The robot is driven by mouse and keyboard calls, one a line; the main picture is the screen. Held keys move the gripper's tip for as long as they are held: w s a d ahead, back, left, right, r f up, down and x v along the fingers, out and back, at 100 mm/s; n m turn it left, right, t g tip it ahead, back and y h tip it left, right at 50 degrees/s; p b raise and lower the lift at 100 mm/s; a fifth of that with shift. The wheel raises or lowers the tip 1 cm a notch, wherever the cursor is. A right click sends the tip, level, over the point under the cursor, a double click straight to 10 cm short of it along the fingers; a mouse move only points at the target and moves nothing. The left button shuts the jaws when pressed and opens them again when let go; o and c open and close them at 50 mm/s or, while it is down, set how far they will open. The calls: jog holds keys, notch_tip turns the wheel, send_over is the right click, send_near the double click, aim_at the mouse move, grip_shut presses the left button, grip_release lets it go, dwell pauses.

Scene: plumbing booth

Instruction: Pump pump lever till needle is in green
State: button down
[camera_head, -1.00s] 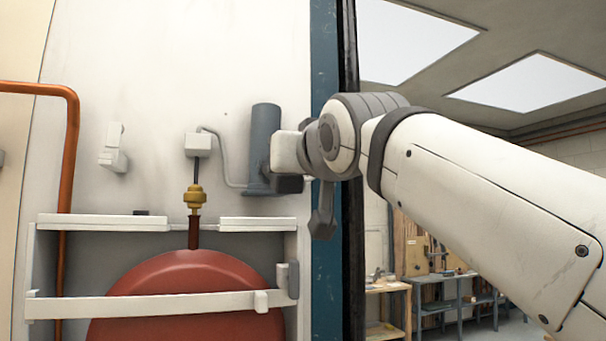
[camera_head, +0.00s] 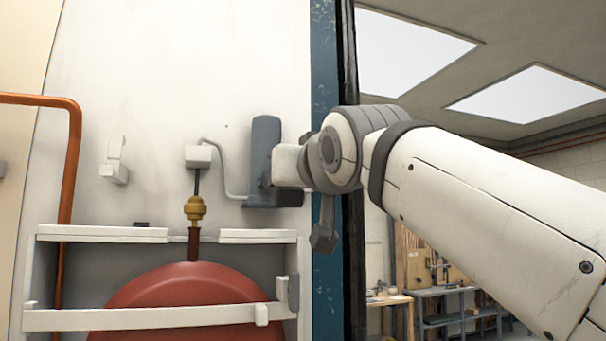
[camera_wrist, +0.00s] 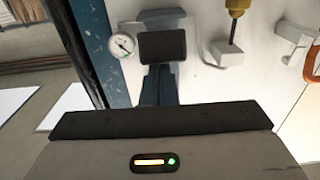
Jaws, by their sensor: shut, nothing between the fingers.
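The blue-grey pump (camera_head: 264,140) is fixed upright to the white wall panel. A dark block (camera_head: 290,198), which looks like the pump lever's end, sticks out at its lower right; it also shows in the wrist view (camera_wrist: 162,46). My gripper (camera_head: 287,166) is shut and empty, in front of the pump's right side and just above the block. A round white gauge (camera_wrist: 122,45) shows beside the block in the wrist view. Its needle is too small to read against any green zone.
A bent grey pipe joins the pump to a white box (camera_head: 198,156) above a brass fitting (camera_head: 195,208). A red tank (camera_head: 190,291) sits behind a white rail (camera_head: 150,317) below. A copper pipe (camera_head: 72,170) runs at left. A blue post (camera_head: 325,270) stands right.

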jog(key=r+v, duration=0.2)
jog(key=v, duration=0.9)
jog(key=shift+s+r, duration=0.2)
jog(key=shift+r, duration=0.15)
jog(key=shift+d, duration=0.1)
jog(key=w+a+r+g+h+p, duration=0.1)
jog(key=r+g+p, duration=0.1)
jog(key=r+p, duration=0.5)
jog(key=w+r+g+p, duration=0.2)
jog(key=r+g+p, duration=0.1)
jog(key=r+p, duration=0.5)
jog(key=shift+w+a+h+p, duration=0.25)
jog(key=shift+a+h+p, duration=0.15)
jog(key=shift+p, duration=1.3)
